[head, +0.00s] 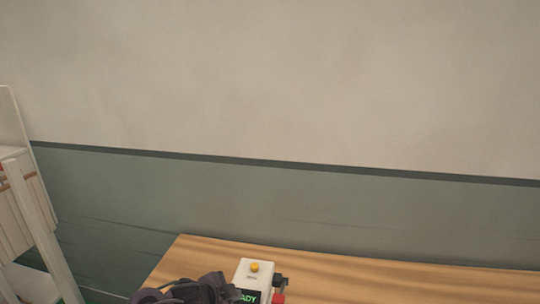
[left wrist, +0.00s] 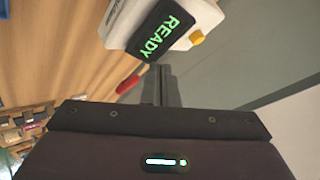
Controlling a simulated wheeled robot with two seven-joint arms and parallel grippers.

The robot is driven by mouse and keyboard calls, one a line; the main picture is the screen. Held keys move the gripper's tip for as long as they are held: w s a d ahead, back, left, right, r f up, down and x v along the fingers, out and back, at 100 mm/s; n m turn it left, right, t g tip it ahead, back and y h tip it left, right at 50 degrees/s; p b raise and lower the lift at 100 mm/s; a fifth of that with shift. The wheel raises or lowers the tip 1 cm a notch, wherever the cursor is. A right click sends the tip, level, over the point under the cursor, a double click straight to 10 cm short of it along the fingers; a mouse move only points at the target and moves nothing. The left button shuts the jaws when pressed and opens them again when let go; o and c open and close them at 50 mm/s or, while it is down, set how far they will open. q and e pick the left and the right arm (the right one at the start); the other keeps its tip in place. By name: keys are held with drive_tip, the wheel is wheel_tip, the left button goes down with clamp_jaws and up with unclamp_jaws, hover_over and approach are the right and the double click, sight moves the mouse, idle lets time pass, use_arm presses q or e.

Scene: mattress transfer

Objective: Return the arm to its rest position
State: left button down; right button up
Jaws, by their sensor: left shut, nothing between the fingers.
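My left gripper (head: 222,289) shows at the bottom of the head view, low over the wooden table (head: 350,280). In the left wrist view its two dark fingers (left wrist: 161,84) are together, with nothing between them. A white device (head: 256,269) with a yellow button stands on the table close by the gripper. In the left wrist view the device (left wrist: 185,22) has a dark screen with the green word READY, just ahead of the fingertips. I cannot tell whether the fingers touch it. My right gripper is in neither view.
A red part (head: 278,298) sits beside the device. A white-framed rack (head: 35,230) stands at the left edge of the head view. A plain wall (head: 300,80), green-grey below, lies behind the table. The tabletop right of the device is clear.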

use_arm(q)
drive_tip(key=s+a+n+g+y, duration=0.1)
drive_tip(key=s+a+n+y, duration=0.2)
drive_tip(key=s, duration=0.7)
drive_tip(key=s+a+n+g, duration=0.2)
drive_tip(key=s+a+n, duration=0.25)
drive_tip(key=s, duration=0.45)
drive_tip(key=s+a+n+g+y, duration=0.1)
drive_tip(key=s+a+n+y, duration=0.3)
drive_tip(key=s, duration=0.6)
wheel_tip(320, 180, down, 34)
drive_tip(key=s+d+n+g+h+b, duration=0.1)
drive_tip(key=s+g+h+b, duration=0.1)
drive_tip(key=b, duration=0.3)
drive_tip(key=s+a+f+b, duration=0.1)
drive_tip(key=s+f+b, duration=0.1)
drive_tip(key=s+f, duration=0.8)
drive_tip(key=s+a+f+g+b, duration=0.1)
drive_tip(key=s+a+f+b, duration=0.1)
drive_tip(key=s+f, duration=0.8)
wheel_tip(320, 180, down, 4)
drive_tip(key=shift+a+f+b, duration=0.25)
drive_tip(key=shift+a+b, duration=0.05)
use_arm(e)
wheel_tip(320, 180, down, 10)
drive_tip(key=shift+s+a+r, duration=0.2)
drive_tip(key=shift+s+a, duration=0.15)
